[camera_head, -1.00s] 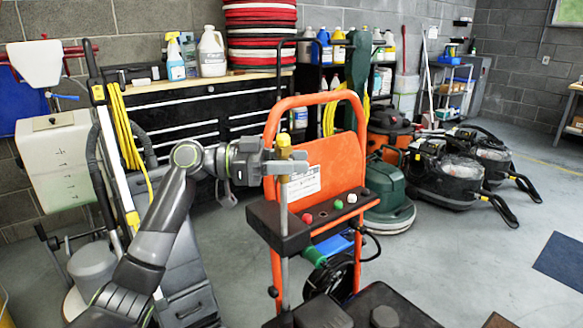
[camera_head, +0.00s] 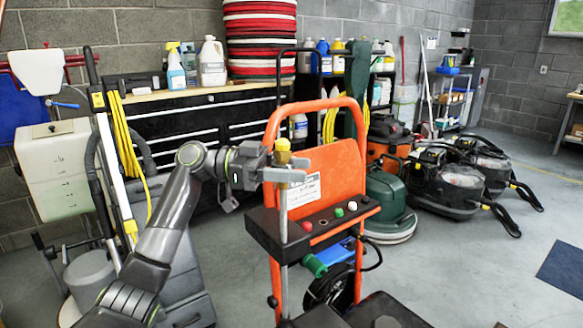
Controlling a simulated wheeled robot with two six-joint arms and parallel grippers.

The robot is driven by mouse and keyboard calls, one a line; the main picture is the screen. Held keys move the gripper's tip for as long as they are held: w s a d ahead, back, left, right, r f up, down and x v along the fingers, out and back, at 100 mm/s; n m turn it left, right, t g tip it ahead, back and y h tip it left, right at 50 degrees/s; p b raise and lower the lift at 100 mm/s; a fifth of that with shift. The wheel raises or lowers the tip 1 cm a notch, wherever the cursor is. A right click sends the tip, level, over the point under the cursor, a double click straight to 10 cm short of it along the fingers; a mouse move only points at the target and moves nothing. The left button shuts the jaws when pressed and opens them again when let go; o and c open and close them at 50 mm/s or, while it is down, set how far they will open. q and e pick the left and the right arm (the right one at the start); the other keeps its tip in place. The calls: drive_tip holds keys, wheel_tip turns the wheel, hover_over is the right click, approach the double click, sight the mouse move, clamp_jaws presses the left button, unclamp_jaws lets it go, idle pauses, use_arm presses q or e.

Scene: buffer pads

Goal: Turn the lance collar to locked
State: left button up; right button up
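The lance is a thin silver rod (camera_head: 284,215) standing upright at the front of an orange cart (camera_head: 335,180). A yellow collar (camera_head: 283,146) is at its top. My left gripper (camera_head: 287,167) reaches in from the left at collar height. Its grey fingers lie on the near and far sides of the yellow piece and look shut on it. The near finger hides the collar's lower part. I cannot read any lock mark on the collar. My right gripper is not in view.
A black panel (camera_head: 268,228) with coloured knobs is just below the gripper. A green floor machine (camera_head: 386,205) and black vacuums (camera_head: 455,185) stand to the right. A workbench (camera_head: 185,130) is behind. Grey floor (camera_head: 445,265) is clear at right.

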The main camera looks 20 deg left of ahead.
use_arm(q)
drive_tip(key=shift+o, duration=1.3)
drive_tip(key=shift+r, duration=0.1)
drive_tip(key=s+a, duration=0.1)
drive_tip(key=a, duration=1.6)
drive_tip(key=shift+s+a, duration=0.15)
drive_tip(key=shift+s, duration=0.25)
